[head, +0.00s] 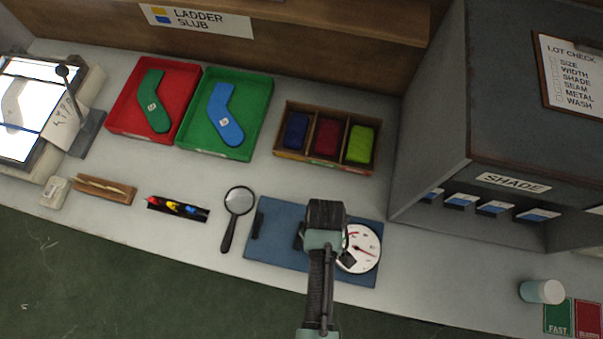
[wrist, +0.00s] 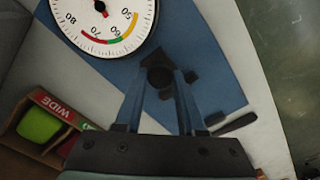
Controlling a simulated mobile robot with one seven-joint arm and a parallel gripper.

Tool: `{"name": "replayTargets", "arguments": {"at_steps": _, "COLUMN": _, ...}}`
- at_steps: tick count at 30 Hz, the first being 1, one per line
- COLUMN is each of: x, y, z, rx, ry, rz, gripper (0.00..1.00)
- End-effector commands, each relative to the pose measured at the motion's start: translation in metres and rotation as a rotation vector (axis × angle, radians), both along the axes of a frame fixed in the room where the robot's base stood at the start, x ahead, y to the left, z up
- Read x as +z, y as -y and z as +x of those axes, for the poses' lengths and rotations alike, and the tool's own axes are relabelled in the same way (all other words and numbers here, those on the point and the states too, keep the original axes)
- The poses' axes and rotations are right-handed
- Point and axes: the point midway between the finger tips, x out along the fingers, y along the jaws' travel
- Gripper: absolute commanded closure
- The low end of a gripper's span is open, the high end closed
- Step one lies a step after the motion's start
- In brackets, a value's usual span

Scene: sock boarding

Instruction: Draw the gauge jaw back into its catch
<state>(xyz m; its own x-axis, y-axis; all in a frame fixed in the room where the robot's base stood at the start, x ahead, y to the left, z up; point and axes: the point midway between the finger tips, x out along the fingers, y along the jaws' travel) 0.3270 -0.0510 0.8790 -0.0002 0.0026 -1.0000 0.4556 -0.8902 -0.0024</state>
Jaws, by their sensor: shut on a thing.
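The gauge is a blue board (head: 280,213) with a round white dial (head: 360,249) at its right end. The dial shows at the top of the wrist view (wrist: 103,16), with a red needle hub and a coloured arc. A black block (head: 258,225) stands at the board's left end. My gripper (wrist: 161,74) is over the board, beside the dial, and is shut on a dark knob (wrist: 158,77), seemingly the gauge jaw's. Small dark parts (wrist: 191,76) show near the fingers. In the head view my arm hides the fingertips and most of the jaw; I cannot make out the catch.
A magnifier (head: 238,202) lies left of the board. Behind are red (head: 114,123) and green (head: 184,139) trays with sock shapes, and a divided box (head: 286,158). A grey cabinet (head: 455,100) stands right. A cup (head: 543,292) is at front right.

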Motion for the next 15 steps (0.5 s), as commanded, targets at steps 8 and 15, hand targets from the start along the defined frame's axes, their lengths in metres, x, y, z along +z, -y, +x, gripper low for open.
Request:
{"name": "replayTargets", "arguments": {"at_steps": 8, "x": 0.0004, "y": 0.0086, "z": -0.0019, "rx": -0.003, "ry": 0.0, "rz": -0.005, "gripper": 1.0}}
{"name": "replayTargets", "arguments": {"at_steps": 15, "x": 0.0003, "y": 0.0078, "z": -0.0017, "rx": -0.003, "ry": 0.001, "rz": -0.004, "gripper": 0.33}}
